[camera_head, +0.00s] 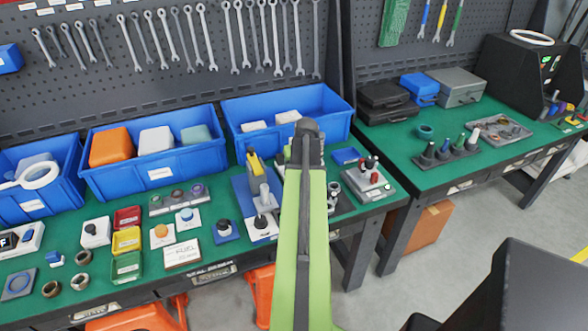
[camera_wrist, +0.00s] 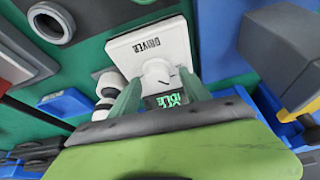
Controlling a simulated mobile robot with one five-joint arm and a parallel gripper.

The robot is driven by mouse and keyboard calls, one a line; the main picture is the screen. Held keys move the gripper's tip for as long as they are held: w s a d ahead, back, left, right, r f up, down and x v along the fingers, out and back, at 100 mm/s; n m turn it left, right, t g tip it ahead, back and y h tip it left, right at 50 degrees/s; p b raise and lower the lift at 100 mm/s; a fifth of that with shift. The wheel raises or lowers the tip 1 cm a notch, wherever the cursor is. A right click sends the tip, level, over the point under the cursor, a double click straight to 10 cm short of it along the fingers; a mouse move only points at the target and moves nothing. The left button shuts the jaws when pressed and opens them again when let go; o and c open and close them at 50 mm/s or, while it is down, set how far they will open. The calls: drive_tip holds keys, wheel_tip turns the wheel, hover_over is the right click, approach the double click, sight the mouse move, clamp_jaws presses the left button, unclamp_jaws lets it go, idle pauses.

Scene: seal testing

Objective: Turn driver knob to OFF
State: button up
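The driver (camera_wrist: 125,45) is a white plate lettered DRIVER in the wrist view. It carries a round white knob (camera_wrist: 157,74) with a dark pointer mark. Below the knob, a small dark display with green letters (camera_wrist: 168,100) seems to read IDLE. My gripper (camera_wrist: 160,79) has its two green fingers apart, one on each side of the knob. I cannot tell whether they touch it or are just above it. In the head view my green arm covers the driver and the knob, and the fingertips are hidden.
In the wrist view, white cylinders (camera_wrist: 108,84) stand close left of the driver, with a grey ring (camera_wrist: 51,22) farther off. A yellow-and-grey tool (camera_wrist: 285,62) is at right. In the head view, a blue bin (camera_head: 240,105) stands behind my arm on the green bench.

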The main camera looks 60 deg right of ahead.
drive_tip(key=shift+s, duration=0.1)
drive_tip(key=p+v, duration=1.6)
drive_tip(key=v, duration=0.1)
drive_tip(key=shift+r, duration=0.2)
